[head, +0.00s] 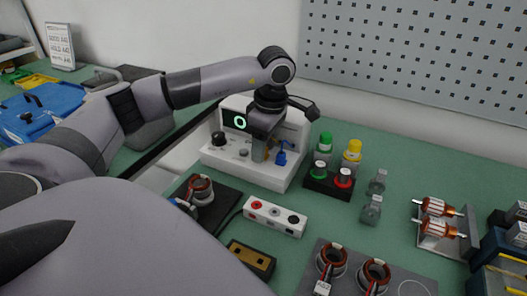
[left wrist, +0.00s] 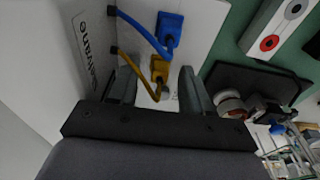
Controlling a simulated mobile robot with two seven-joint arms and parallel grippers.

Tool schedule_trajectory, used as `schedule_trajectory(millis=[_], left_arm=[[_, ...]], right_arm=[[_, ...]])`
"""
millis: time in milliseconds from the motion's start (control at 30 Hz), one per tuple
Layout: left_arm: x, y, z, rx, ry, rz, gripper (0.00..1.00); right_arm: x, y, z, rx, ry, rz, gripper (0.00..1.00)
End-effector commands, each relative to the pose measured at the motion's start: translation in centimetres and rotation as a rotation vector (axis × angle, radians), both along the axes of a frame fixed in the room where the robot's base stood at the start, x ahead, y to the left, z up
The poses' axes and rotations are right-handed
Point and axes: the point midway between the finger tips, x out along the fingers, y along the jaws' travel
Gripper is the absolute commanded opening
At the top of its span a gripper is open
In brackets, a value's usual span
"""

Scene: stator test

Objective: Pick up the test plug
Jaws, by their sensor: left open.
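A white tester (head: 246,172) with a dark display stands at the middle of the bench. A blue plug (head: 281,158) on a blue cable is at its front; it also shows in the left wrist view (left wrist: 169,27). A yellow-orange plug (left wrist: 159,68) on a yellow cable is beside it, partly hidden by my gripper in the head view. My left gripper (head: 263,153) is open and points down at the tester. In the left wrist view its fingers (left wrist: 157,88) are on either side of the yellow plug, with gaps. My right gripper is out of view.
A dark stand with green and red buttons (head: 331,180) and capped bottles (head: 351,154) are right of the tester. A wound stator (head: 200,189) on a black plate, a white socket box (head: 274,216) and a yellow-black block (head: 250,260) are in front. A pegboard is behind.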

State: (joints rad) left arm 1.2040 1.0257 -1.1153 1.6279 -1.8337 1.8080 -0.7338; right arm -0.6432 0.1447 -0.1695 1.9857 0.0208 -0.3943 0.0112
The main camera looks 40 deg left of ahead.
Motion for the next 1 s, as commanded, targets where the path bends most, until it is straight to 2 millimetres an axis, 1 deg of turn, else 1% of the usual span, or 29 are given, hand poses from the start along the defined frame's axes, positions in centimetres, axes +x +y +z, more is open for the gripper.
schedule_trajectory(millis=[33,67,100,200,467,567,667,900,967,1000], left_arm=[[0.0,0.0,0.0,0.000,0.000,0.000,0.49],[0.0,0.0,0.0,0.000,0.000,0.000,0.42],[0.0,0.0,0.0,0.000,0.000,0.000,0.29],[0.0,0.0,0.0,0.000,0.000,0.000,0.00],[0.0,0.0,0.0,-0.001,0.000,0.000,0.00],[0.1,0.0,0.4,-0.002,-0.002,0.001,0.00],[0.1,0.0,1.6,-0.001,-0.005,0.001,0.00],[0.1,0.0,6.6,-0.001,-0.006,0.001,0.00],[0.1,0.0,7.8,-0.002,-0.005,0.001,0.00],[0.1,0.0,8.5,-0.001,-0.003,0.001,0.00]], right_arm=[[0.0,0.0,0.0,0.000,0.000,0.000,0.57],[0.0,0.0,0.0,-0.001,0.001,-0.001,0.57],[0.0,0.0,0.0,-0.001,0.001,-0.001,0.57],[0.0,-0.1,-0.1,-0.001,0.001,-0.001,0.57],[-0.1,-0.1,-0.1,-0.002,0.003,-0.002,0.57],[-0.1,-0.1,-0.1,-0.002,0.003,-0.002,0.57],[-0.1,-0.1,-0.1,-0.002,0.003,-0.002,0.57],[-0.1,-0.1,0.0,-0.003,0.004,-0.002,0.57],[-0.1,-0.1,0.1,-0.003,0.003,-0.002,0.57],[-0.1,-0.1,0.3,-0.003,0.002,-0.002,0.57]])
